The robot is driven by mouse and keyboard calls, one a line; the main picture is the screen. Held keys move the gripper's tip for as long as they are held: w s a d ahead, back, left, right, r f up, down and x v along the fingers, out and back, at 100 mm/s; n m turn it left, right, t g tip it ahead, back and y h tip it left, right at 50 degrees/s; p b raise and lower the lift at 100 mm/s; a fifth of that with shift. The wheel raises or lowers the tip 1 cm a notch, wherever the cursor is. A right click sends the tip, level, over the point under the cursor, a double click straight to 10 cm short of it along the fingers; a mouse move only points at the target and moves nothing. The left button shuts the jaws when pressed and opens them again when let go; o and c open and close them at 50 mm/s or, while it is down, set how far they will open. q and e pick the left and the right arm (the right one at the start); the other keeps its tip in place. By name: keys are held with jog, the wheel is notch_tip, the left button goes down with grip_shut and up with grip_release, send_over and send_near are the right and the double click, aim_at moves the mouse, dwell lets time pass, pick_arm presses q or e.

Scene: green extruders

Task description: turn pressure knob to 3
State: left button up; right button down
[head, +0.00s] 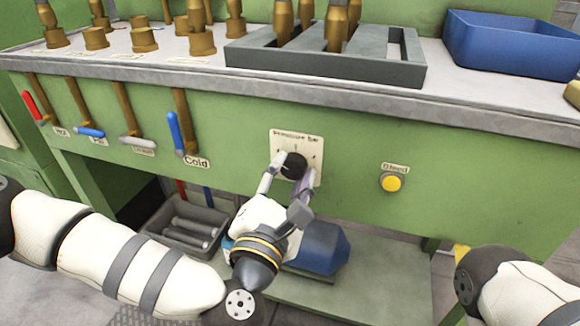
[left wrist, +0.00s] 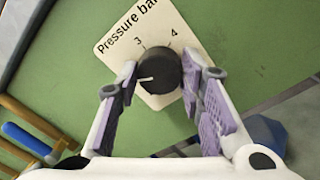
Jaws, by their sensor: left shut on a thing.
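The black pressure knob (head: 294,166) sits on a cream plate (head: 283,139) marked "Pressure bar" on the green front panel. In the left wrist view the knob (left wrist: 160,72) has a white pointer line aimed left, away from the printed 3 at its upper left and the 4 at its upper right. The other marks on the plate are hidden or too small to read. My left gripper (head: 292,177) is shut on the knob, one finger on each side, and its fingers (left wrist: 162,90) also show in the left wrist view. My right gripper is out of view.
A yellow button (head: 391,182) is right of the knob. Levers with red, blue and grey handles, including the one labelled Cold (head: 184,132), are to the left. A grey bin (head: 187,222) is below. A grey rack (head: 325,66) and blue tray (head: 512,44) stand on the top.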

pick_arm(q)
jog(key=m+p, duration=0.1)
jog(key=m, duration=0.2)
jog(key=m+p, duration=0.2)
jog(key=m, duration=0.1)
jog(key=shift+r+m+h, duration=0.2)
jog(key=shift+m+h, duration=0.1)
jog(key=shift+m, duration=0.1)
jog(key=m+p, duration=0.2)
jog(key=m, duration=0.2)
jog(key=shift+a+f+m+h+p, duration=0.15)
jog(key=shift+m+h+p, duration=0.15)
jog(key=shift+m+p, duration=0.5)
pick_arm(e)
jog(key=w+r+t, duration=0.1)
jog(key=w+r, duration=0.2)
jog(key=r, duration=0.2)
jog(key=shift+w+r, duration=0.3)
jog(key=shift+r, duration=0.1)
pick_arm(q)
jog(key=shift+m, duration=0.3)
jog(key=o, duration=1.2)
jog(key=shift+f, duration=0.1)
jog(key=shift+c, duration=0.2)
